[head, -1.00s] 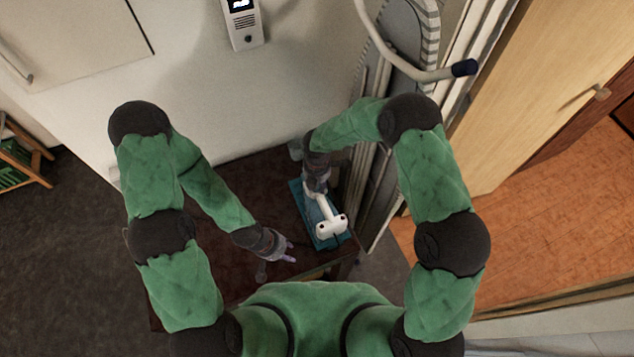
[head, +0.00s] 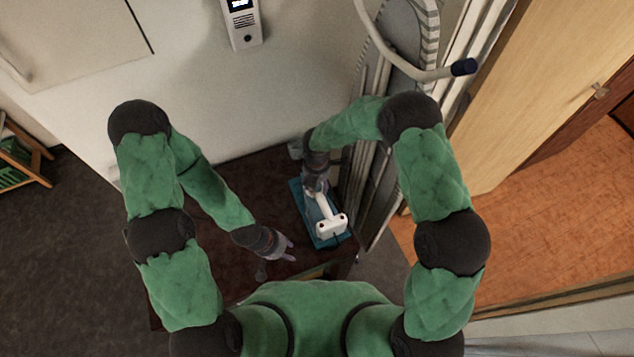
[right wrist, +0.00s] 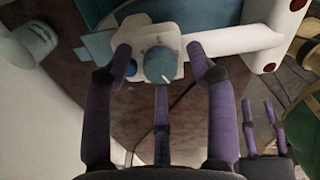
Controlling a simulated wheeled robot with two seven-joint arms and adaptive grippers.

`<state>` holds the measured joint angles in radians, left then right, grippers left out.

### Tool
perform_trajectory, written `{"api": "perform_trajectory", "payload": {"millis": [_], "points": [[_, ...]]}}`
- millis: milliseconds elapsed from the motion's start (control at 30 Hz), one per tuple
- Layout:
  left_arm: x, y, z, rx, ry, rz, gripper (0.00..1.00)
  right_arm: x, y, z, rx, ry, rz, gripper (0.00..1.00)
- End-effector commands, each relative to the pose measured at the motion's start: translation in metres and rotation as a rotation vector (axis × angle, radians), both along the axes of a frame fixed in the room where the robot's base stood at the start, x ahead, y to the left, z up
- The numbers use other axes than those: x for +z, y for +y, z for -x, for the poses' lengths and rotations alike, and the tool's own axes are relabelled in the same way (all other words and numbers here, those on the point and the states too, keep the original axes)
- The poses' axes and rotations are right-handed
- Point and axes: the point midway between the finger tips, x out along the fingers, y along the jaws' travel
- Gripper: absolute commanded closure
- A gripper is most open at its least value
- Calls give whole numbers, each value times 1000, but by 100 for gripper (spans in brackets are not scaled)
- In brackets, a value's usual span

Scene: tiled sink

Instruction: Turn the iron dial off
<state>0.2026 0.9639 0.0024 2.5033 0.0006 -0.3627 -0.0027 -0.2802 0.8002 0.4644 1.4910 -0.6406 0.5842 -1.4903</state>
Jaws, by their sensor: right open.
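The white iron (head: 326,217) lies on a teal surface (head: 334,243) on the dark table. In the right wrist view, a round blue-grey dial (right wrist: 158,65) with a small white mark sits on the iron's white body (right wrist: 228,42). My right gripper (right wrist: 163,62) is open, with its purple fingers spread around the dial; the frames do not show whether they touch it. In the head view, my right gripper (head: 316,187) partly covers the iron's far end. My left gripper (head: 284,251) is open and empty over the table, left of the iron.
The dark table (head: 262,185) has bare room left of the iron. A white cup-like object (right wrist: 30,44) stands nearby in the right wrist view. The wall stands behind the table, and a pale hose (head: 400,68) hangs at the upper right.

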Motion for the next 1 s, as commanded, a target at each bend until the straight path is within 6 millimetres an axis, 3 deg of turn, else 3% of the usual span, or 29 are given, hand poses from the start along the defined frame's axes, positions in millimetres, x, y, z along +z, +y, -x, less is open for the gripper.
{"api": "perform_trajectory", "payload": {"millis": [167, 600, 800, 1000], "points": [[0, 0, 0, 0, 0, 0, 60, 22, 0, -2, -1, -5, -1, 43], [0, 0, 0, 0, 0, 0, 60, 101, 0, -1, 0, -3, 0, 43], [0, 0, 0, 0, 0, 0, 60, 116, 0, -1, 0, -1, -1, 43], [0, 0, 0, 0, 0, 0, 60, 118, 0, 0, 0, 0, 0, 43]]}}
